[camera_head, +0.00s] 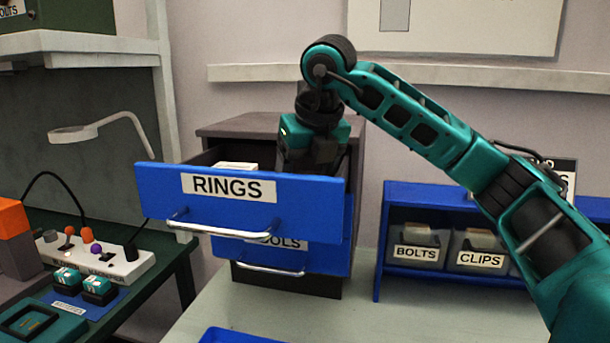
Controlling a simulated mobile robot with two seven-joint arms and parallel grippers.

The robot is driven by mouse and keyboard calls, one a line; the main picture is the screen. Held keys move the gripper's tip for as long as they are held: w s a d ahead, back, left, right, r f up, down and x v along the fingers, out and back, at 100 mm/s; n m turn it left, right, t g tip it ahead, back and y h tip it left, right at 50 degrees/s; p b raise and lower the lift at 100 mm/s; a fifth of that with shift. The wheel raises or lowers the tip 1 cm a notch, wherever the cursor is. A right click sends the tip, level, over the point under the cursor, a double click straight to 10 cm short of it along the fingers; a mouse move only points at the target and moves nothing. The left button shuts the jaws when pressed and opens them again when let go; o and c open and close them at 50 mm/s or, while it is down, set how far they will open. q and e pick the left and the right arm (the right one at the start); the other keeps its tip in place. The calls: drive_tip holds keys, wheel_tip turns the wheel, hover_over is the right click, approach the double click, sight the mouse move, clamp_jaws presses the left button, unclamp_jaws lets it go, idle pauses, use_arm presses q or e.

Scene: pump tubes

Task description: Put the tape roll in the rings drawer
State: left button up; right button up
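The rings drawer (240,205) is the upper blue drawer of a dark cabinet (245,125). It is pulled open toward me, with a RINGS label and a metal handle on its front. My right arm comes in from the right and reaches over the drawer, with the hand pointing down. My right gripper (310,158) is at the drawer's right side, its lower end hidden behind the drawer front. I cannot see its fingertips or whether it holds anything. No tape roll is visible. My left gripper is not in view.
The drawer below, labelled with partly hidden letters ending in OLS (280,260), is also partly open. A blue rack (440,195) holds BOLTS (415,250) and CLIPS (480,255) bins at right. A power strip (100,258) lies on the left bench. The pale tabletop (400,320) has free room.

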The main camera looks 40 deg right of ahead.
drive_tip(key=shift+r, duration=0.3)
drive_tip(key=p+v, duration=0.3)
drive_tip(key=v, duration=0.8)
drive_tip(key=shift+s+r, duration=0.25)
drive_tip(key=shift+r, duration=0.05)
drive_tip(key=shift+a, duration=0.1)
drive_tip(key=shift+f, duration=0.1)
